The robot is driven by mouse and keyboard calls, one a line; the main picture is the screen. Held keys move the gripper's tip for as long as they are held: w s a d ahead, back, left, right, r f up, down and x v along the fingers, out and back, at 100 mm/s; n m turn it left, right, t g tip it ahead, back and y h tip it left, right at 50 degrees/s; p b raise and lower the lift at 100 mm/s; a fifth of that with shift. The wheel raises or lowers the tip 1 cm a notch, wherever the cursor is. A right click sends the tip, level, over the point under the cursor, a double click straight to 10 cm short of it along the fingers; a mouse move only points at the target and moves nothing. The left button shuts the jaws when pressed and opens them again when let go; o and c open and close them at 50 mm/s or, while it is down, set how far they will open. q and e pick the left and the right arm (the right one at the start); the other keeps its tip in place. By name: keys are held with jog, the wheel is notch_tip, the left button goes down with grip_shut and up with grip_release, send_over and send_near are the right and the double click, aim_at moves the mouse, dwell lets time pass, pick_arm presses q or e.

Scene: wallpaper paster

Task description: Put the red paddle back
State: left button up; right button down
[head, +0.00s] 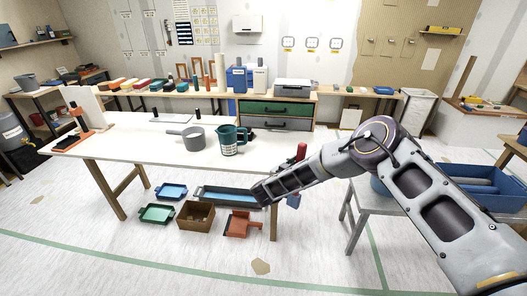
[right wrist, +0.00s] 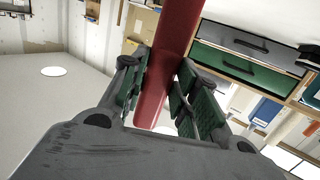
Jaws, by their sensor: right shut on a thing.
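My right gripper (right wrist: 160,85) is shut on a red, round-shafted part, which I take to be the red paddle (right wrist: 178,45). In the right wrist view the shaft runs between the two green-padded fingers and on past the top edge. In the head view a short red end (head: 301,152) stands up behind my right forearm, near the right end of the white table (head: 120,150). The forearm hides most of the gripper there. The rest of the paddle is hidden or out of frame. My left gripper is not in view.
A grey saucepan (head: 193,140) and a green jug (head: 229,141) stand on the white table. Under it are blue (head: 171,190), green (head: 156,213) and orange-red (head: 240,226) trays and a brown box (head: 196,216). A grey stand (head: 363,208) is at right.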

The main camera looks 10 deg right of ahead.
jog(key=s+a+f+m+g+y+p, duration=0.25)
jog(key=s+f+g, duration=0.25)
jog(key=s+f, duration=1.55)
jog(key=s+a+f+m+g+p, duration=0.2)
jog(key=s+a+g, duration=0.1)
jog(key=s+a, duration=0.1)
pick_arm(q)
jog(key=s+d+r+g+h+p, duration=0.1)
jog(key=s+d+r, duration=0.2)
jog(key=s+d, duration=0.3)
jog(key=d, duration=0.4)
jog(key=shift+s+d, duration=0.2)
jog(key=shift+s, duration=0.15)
pick_arm(e)
jog(key=w+a+r+m+g+y, duration=0.1)
jog(key=r+m+y, duration=0.2)
jog(key=r+m, duration=0.4)
jog(key=w+a+r+m+g+y, duration=0.1)
jog(key=w+r+m+y, duration=0.1)
jog(key=r+m, duration=0.6)
jog(key=w+a+r+m+g+y, duration=0.1)
jog(key=w+r+m+g+y, duration=0.1)
jog(key=r+m+y, duration=0.2)
notch_tip(320, 180, up, 4)
jog(key=m, duration=0.5)
jog(key=shift+w+a+f+m, duration=0.15)
jog(key=shift+w+f+m, duration=0.1)
jog(key=shift+m, duration=0.1)
